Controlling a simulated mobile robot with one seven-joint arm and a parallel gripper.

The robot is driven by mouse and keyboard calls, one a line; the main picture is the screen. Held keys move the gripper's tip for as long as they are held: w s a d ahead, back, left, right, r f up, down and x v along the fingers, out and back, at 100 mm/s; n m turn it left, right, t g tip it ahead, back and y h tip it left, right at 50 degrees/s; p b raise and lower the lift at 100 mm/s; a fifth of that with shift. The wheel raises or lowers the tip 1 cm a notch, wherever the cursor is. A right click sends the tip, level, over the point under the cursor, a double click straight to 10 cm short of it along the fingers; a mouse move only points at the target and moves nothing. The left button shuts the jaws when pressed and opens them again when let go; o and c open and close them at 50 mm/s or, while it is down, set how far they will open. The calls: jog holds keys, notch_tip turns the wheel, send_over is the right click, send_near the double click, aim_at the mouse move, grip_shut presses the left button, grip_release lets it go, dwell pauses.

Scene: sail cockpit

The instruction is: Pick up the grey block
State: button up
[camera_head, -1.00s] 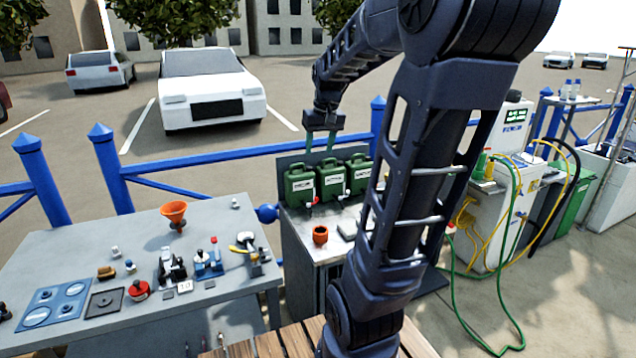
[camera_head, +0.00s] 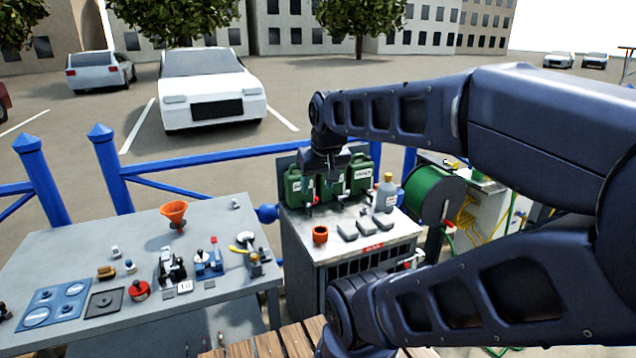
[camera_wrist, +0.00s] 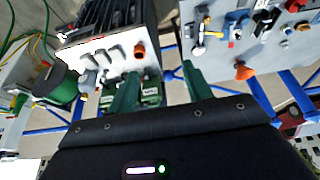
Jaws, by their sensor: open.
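Three small grey blocks lie in a row on top of the cabinet: a left one (camera_head: 348,232), a middle one (camera_head: 366,227) and a right one (camera_head: 382,220). I cannot tell which one the task means. Grey blocks (camera_wrist: 117,53) also show on the cabinet in the wrist view, upside down, left of the orange cup. My gripper (camera_head: 324,202) is above the back of the cabinet, in front of the green canisters and apart from the blocks. In the wrist view its two green fingers (camera_wrist: 160,70) are spread with nothing between them.
An orange cup (camera_head: 320,235) stands left of the blocks. Green canisters (camera_head: 360,174) and a grey bottle (camera_head: 386,194) stand behind. A green hose reel (camera_head: 434,193) is to the right. The left table (camera_head: 60,262) holds a funnel (camera_head: 174,213) and several tools. A blue railing (camera_head: 200,162) runs behind.

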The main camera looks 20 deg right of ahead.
jog(key=shift+o, duration=0.5)
jog(key=shift+w, duration=0.1)
jog(key=w+a+r+n+g+h, duration=0.1)
jog(key=w+r+n, duration=0.15)
jog(key=w, duration=0.45)
jog(key=w+r+n, duration=0.2)
jog(key=w+n, duration=0.1)
jog(key=w, duration=0.5)
jog(key=n+g+h, duration=0.3)
jog(key=n, duration=1.2)
send_over(234, 200)
jog(key=a, duration=0.4)
notch_tip(234, 200, down, 29)
jog(key=shift+s+d+x, duration=0.15)
jog(key=shift+x, duration=1.6)
jog(key=shift+s+d+x, duration=0.1)
jog(key=shift+s+x, duration=0.05)
jog(key=shift+x, duration=1.55)
jog(key=shift+s+d+x, duration=0.1)
jog(key=shift+d+x, duration=0.05)
jog(key=shift+x, duration=1.6)
jog(key=shift+a+r, duration=0.1)
jog(key=shift+r, duration=0.1)
jog(key=c, duration=1.1)
